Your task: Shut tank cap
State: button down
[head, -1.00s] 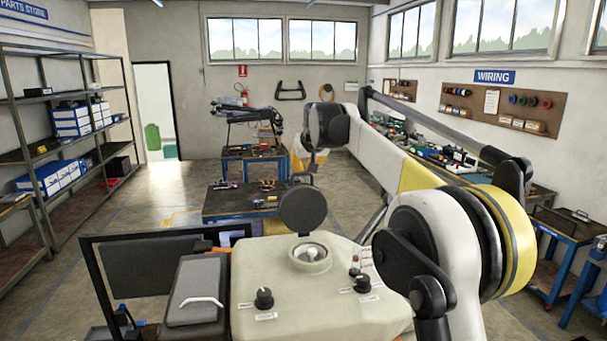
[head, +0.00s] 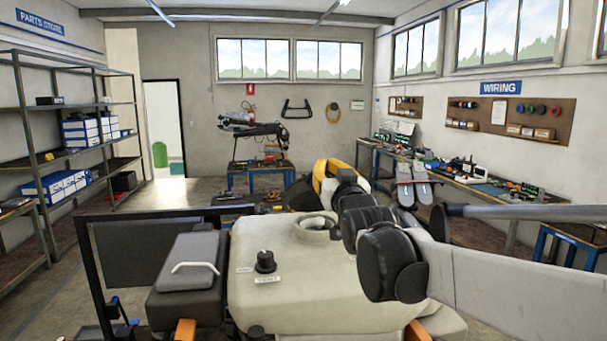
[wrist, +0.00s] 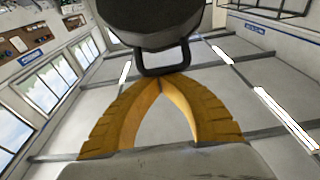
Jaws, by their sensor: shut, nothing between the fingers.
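The cream tank (head: 290,275) fills the lower middle of the head view. Its round filler neck (head: 314,229) stands open on top. The dark round cap (head: 302,196) is raised at the far side of the neck, partly hidden by my arm. In the wrist view the cap (wrist: 155,22) shows large at the top, with a black loop (wrist: 165,68) on its edge. My gripper's yellow fingers (wrist: 159,82) are shut and empty, their tips meeting at or just below the loop. I cannot tell whether they touch it.
A dark box with a pale handle (head: 195,262) is left of the neck, and a black knob (head: 265,261) sits on the tank top. A blue workbench (head: 262,178) stands behind. Shelves (head: 75,150) line the left wall; a long bench (head: 470,185) runs along the right.

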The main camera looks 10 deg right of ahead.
jog(key=shift+t, duration=0.8)
jog(key=s+f+b, duration=0.2)
jog(key=f, duration=0.2)
jog(key=s+f+b, duration=0.2)
jog(key=f, duration=0.2)
jog(key=s+f+b, duration=0.2)
jog(key=f, duration=0.2)
jog(key=shift+s+f+b, duration=0.3)
jog(key=shift+s+b, duration=0.05)
jog(key=shift+b, duration=0.05)
jog(key=shift+s+f+b, duration=0.2)
jog(key=shift+f+b, duration=0.3)
jog(key=shift+f, duration=0.35)
